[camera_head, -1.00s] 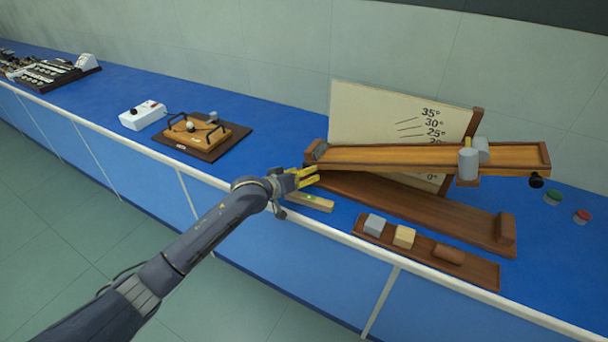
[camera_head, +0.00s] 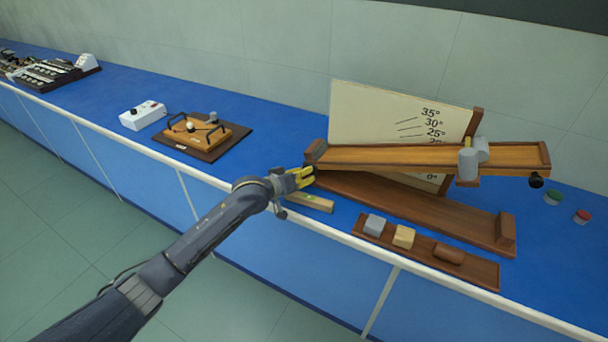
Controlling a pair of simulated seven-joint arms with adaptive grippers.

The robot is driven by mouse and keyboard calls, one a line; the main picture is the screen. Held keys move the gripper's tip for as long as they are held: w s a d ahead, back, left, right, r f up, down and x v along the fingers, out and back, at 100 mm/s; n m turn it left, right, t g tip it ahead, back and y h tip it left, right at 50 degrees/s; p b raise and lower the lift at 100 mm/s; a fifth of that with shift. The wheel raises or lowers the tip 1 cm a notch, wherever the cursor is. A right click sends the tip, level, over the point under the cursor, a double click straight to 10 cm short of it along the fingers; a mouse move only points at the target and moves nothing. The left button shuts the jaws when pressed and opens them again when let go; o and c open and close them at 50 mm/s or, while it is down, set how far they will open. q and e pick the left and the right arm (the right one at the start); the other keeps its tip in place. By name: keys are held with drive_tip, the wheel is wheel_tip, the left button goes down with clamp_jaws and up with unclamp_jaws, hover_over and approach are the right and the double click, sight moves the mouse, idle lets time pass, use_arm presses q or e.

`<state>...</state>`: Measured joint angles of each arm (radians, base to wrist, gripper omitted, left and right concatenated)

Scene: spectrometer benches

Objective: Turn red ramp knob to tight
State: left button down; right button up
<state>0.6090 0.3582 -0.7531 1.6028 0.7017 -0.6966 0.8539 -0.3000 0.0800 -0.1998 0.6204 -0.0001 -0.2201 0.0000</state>
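The wooden ramp (camera_head: 400,156) is tilted slightly and spans the right half of the view, in front of a cream angle board (camera_head: 375,112). My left gripper (camera_head: 308,177) has yellow fingers at the ramp's left end, near its hinge side. The fingers look close together, but what is between them is hidden. No red knob shows on the ramp; the area behind my fingers is covered. My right gripper is not in view.
A lower wooden base (camera_head: 410,205) lies under the ramp. A tray (camera_head: 477,272) with small blocks sits in front. A small wooden piece (camera_head: 318,203) lies below my gripper.

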use_arm(q)
drive_tip(key=shift+r+m, duration=0.1)
drive_tip(key=shift+m, duration=0.2)
drive_tip(key=shift+m+y, duration=0.4)
drive_tip(key=m+t+y, duration=0.1)
drive_tip(key=m+y, duration=0.1)
drive_tip(key=m, duration=0.1)
drive_tip(key=shift+r, duration=0.15)
drive_tip(key=shift+w, duration=0.1)
idle(0.5)
drive_tip(key=c, duration=1.1)
unclamp_jaws()
drive_tip(key=shift+d, duration=0.1)
drive_tip(key=v, duration=1.2)
drive_tip(key=shift+d, duration=0.1)
drive_tip(key=shift+o, duration=0.2)
